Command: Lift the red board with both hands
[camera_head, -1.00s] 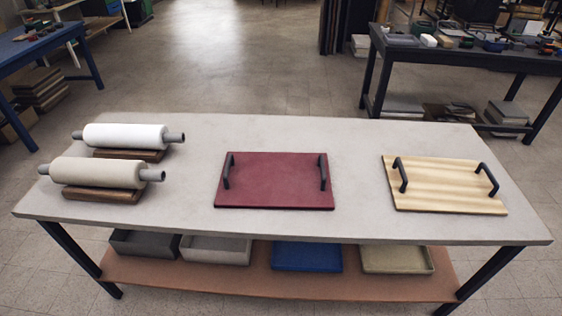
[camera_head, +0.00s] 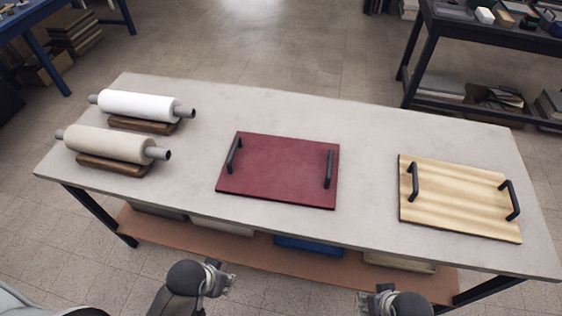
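The red board (camera_head: 278,172) lies flat on the grey table (camera_head: 368,135), near its middle. It has a black upright handle at its left end (camera_head: 234,155) and another at its right end (camera_head: 329,168). My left gripper (camera_head: 222,280) is at the bottom of the head view, in front of the table and apart from the board. My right gripper (camera_head: 372,300) is at the bottom edge, right of the left one, also apart from the board. Both are small and partly turned away, so I cannot tell whether their fingers are open.
A striped wooden board (camera_head: 455,195) with two black handles lies on the table at the right. A white roll (camera_head: 135,106) and a beige roll (camera_head: 108,144) rest on wooden stands at the left. The tabletop around the red board is clear. A lower shelf (camera_head: 200,243) holds trays.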

